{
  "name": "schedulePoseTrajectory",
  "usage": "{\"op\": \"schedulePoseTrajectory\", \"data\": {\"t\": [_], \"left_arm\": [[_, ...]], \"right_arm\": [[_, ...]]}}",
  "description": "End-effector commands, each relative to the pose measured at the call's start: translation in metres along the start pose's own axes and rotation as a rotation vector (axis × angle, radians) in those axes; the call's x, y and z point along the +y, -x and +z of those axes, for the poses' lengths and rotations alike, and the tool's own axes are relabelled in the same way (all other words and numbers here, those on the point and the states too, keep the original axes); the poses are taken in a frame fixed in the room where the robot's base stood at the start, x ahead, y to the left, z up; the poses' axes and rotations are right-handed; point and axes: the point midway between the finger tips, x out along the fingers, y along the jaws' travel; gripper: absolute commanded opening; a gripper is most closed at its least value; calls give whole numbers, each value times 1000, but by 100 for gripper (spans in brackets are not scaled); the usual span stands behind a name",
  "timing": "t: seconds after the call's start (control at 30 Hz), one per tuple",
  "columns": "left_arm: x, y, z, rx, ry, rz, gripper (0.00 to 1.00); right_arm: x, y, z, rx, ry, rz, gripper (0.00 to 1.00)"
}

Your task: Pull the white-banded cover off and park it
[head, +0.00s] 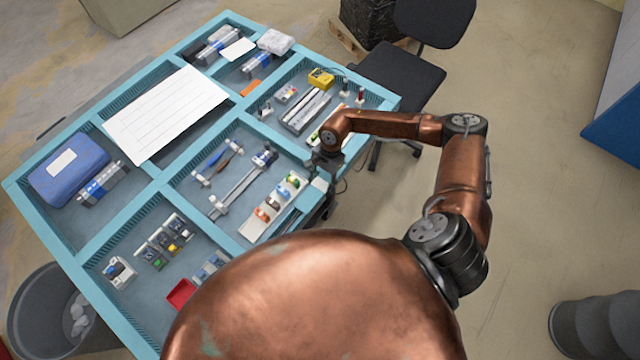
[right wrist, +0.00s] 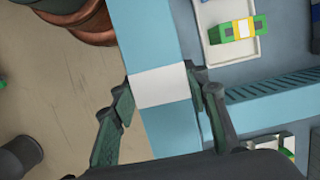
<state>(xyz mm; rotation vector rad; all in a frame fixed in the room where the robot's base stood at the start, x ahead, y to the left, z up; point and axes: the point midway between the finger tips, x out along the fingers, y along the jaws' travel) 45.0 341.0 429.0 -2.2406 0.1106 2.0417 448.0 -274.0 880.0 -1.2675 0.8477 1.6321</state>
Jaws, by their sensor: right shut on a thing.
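My right gripper (right wrist: 159,77) has its two fingers on either side of a light blue piece with a white band, which I take for the white-banded cover (right wrist: 162,85). It lies in line with the table's blue rim, and I cannot tell where it ends and the rim begins. In the head view the white patch (head: 320,184) shows at the table's right edge, just below my right gripper (head: 323,165). The gripper is shut on this piece, with the fingertips at its sides. My left gripper is not in view.
The blue table (head: 92,247) has several compartments. A white strip (head: 253,229) with coloured blocks lies left of the gripper. A green block with a yellow band (right wrist: 237,29) sits on a white tray. A black chair (head: 405,75) stands behind. The floor at right is largely clear.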

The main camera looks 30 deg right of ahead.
Motion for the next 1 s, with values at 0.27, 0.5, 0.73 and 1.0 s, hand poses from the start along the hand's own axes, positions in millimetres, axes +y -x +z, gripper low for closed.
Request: {"op": "schedulePoseTrajectory", "data": {"t": [0.27,0.5,0.73,1.0], "left_arm": [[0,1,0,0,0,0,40],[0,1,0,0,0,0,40],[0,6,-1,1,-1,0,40],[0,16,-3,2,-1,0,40]], "right_arm": [[0,5,1,-1,0,1,0],[0,6,2,-2,0,0,0],[-1,15,4,-1,1,-2,0],[-1,35,8,-1,0,-1,0]]}}
